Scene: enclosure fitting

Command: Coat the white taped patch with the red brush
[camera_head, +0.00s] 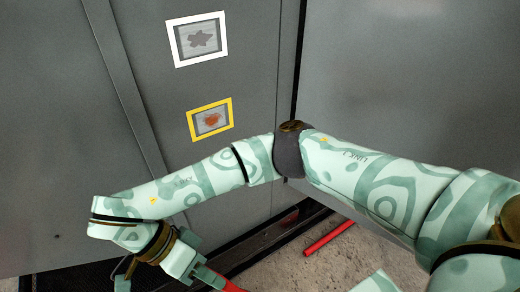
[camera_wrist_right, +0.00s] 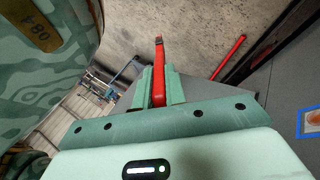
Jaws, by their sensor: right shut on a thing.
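The white taped patch (camera_head: 197,39) is on the grey panel at the upper left of the head view. My right gripper (camera_head: 215,279) is low in the head view, well below the patch, and is shut on the red brush. Only a bit of the red brush (camera_head: 234,288) shows there, at the bottom edge. In the right wrist view, the brush (camera_wrist_right: 158,80) stands between the green fingers (camera_wrist_right: 158,88), with a dark end pointing away. My left gripper is not in view.
A yellow taped patch (camera_head: 209,119) with an orange-red blotch is below the white one. A blue-bordered patch (camera_wrist_right: 311,119) shows at the right of the right wrist view. A red bar (camera_head: 328,238) lies on the floor. My right arm crosses in front of the panels.

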